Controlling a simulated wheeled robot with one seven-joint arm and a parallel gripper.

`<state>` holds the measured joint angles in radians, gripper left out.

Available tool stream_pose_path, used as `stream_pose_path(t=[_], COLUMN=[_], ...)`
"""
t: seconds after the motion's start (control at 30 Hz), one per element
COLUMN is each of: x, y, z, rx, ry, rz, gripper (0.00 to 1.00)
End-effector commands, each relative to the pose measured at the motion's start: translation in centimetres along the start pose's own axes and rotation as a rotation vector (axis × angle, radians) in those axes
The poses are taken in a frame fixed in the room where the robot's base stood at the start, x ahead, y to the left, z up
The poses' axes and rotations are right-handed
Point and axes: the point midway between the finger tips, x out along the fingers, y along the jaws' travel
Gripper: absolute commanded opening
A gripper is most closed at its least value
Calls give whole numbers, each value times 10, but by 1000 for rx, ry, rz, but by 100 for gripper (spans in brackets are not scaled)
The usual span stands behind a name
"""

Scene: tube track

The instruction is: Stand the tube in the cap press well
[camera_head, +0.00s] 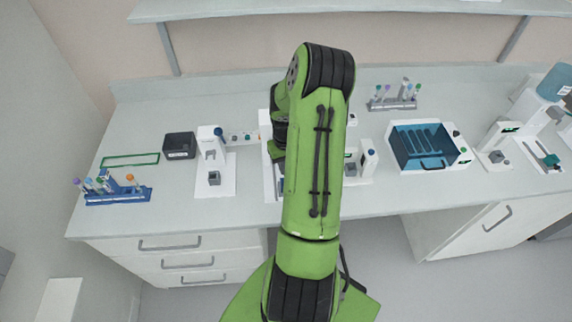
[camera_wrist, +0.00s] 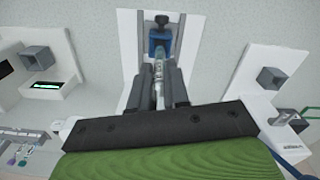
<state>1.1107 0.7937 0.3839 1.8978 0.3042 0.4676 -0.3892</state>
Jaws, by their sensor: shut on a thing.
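My gripper (camera_wrist: 161,74) is shut on a slim clear tube (camera_wrist: 159,69) in the wrist view. The tube's far end overlaps a blue block (camera_wrist: 159,40) with a dark knob on a white device; I cannot tell whether they touch. A white stand with a square grey well (camera_wrist: 272,77) is apart to the right; it looks like the cap press, though no label is readable. It seems to be the left stand in the head view, with a grey well (camera_head: 214,178) on its base. My arm hides the gripper and tube in the head view.
A white device with another grey well (camera_wrist: 37,57) and a lit display stands left in the wrist view. The head view shows a blue tube rack (camera_head: 118,198), a black box (camera_head: 179,146), a rear rack (camera_head: 394,104) and a blue-lidded machine (camera_head: 428,148).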

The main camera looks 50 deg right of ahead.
Motion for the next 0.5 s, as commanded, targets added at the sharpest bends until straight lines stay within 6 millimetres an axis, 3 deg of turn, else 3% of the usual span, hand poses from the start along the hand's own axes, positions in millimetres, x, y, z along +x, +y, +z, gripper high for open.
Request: stream_pose_path(t=[0.5], x=[3], y=[0], z=[0], rx=[0], ry=[0], rz=[0], gripper=[0])
